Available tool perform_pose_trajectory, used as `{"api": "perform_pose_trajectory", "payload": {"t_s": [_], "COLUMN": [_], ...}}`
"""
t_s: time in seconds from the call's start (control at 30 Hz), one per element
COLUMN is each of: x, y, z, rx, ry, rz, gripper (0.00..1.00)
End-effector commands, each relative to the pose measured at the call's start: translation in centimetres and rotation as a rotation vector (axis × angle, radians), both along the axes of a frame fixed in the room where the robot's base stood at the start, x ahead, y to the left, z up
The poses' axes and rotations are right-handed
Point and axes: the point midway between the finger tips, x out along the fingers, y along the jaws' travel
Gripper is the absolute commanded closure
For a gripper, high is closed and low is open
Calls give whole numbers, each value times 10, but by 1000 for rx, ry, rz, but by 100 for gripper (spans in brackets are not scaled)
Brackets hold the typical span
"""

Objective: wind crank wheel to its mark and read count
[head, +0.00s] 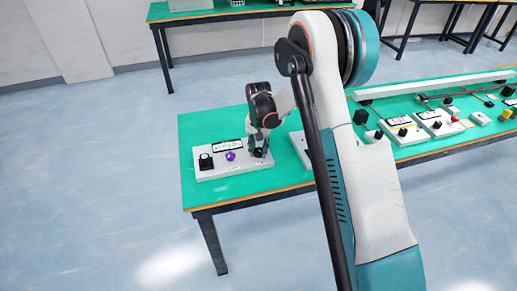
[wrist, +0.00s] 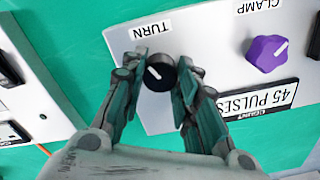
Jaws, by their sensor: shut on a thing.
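A white panel (head: 237,174) lies on the green table. In the wrist view, a round black knob (wrist: 160,73) with a white pointer line stands beside a label TURN (wrist: 151,31), which is upside down. My gripper (wrist: 160,80) is shut on this knob, one finger on each side. It also shows over the panel's right end in the head view (head: 260,151). A purple knob (wrist: 268,54) sits by the label CLAMP. A counter plate (wrist: 262,99) appears to read 45 PULSES, upside down. No separate mark around the black knob can be made out.
A black part (head: 206,161) stands at the panel's left end. A second white panel (wrist: 25,90) lies close by, partly behind my arm in the head view. More panels (head: 437,121) and a long white bar (head: 430,83) fill the table's right half.

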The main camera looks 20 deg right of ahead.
Motion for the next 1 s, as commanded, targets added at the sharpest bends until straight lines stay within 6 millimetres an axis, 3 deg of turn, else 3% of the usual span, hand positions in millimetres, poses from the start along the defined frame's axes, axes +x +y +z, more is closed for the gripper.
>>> {"api": "perform_pose_trajectory", "payload": {"t_s": [0.6, 1.0], "x": [0, 0], "y": [-1, -1], "z": [0, 0], "rx": [0, 1], "ry": [0, -1], "rz": [-564, -782], "gripper": [96, 96]}}
